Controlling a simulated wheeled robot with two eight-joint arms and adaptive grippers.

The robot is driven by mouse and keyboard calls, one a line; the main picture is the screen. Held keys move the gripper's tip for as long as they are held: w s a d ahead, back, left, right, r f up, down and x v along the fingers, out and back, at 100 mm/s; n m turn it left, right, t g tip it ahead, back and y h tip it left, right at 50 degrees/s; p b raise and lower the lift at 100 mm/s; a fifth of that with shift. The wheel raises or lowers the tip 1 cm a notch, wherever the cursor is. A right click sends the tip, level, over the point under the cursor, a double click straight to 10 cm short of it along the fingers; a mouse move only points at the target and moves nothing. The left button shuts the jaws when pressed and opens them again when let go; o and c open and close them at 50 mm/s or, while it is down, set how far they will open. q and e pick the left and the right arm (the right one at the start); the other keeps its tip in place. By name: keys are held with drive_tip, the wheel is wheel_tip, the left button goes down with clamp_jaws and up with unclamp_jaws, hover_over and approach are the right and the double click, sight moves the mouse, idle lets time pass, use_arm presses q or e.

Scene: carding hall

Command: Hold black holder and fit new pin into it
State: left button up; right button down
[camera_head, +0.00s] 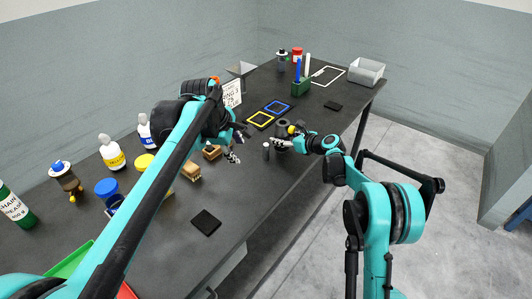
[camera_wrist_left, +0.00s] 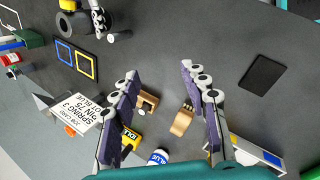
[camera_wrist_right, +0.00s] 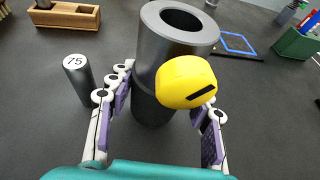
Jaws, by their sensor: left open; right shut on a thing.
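The black holder is an upright dark cylinder (camera_wrist_right: 160,75) with an open hole in its top and a yellow knob (camera_wrist_right: 186,81) on its side. My right gripper (camera_wrist_right: 168,92) is shut around it. The holder also shows in the left wrist view (camera_wrist_left: 75,24). A small dark grey pin marked 75 (camera_wrist_right: 78,78) stands upright on the table beside the right gripper's fingers, apart from the holder; the head view shows it too (camera_head: 266,150). My left gripper (camera_wrist_left: 158,75) is open and empty above the table, left of the pin in the head view (camera_head: 235,148).
Blue (camera_head: 278,107) and yellow (camera_head: 260,119) frames lie behind the holder. A job card (camera_wrist_left: 88,116) stands near them. Bottles (camera_head: 112,153) line the back left. A black pad (camera_head: 206,222) lies at the front, with bare table around it.

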sight(266, 145)
use_arm(q)
drive_tip(key=w+d+f+n+g+h, duration=0.1)
drive_tip(key=w+d+n, duration=0.1)
drive_tip(key=w+n, duration=0.4)
drive_tip(key=w+d+f+n, duration=0.1)
drive_tip(key=w+f+n, duration=0.1)
drive_tip(key=w+n, duration=0.35)
drive_tip(key=shift+m+g, duration=0.3)
drive_tip(key=shift+m, duration=0.15)
drive_tip(key=w+d+f, duration=0.1)
drive_tip(key=f, duration=0.1)
drive_tip(key=w+f, duration=0.2)
drive_tip(key=w+d+f, duration=0.1)
drive_tip(key=f, duration=0.1)
drive_tip(key=shift+w+d+f, duration=0.25)
drive_tip(key=shift+w+d, duration=0.05)
drive_tip(key=shift+w, duration=0.05)
drive_tip(key=x, duration=0.4)
drive_tip(key=shift+w+d, duration=0.3)
drive_tip(key=shift+w, duration=0.05)
drive_tip(key=shift+w+d+f, duration=0.1)
drive_tip(key=shift+f, duration=0.25)
clamp_jaws()
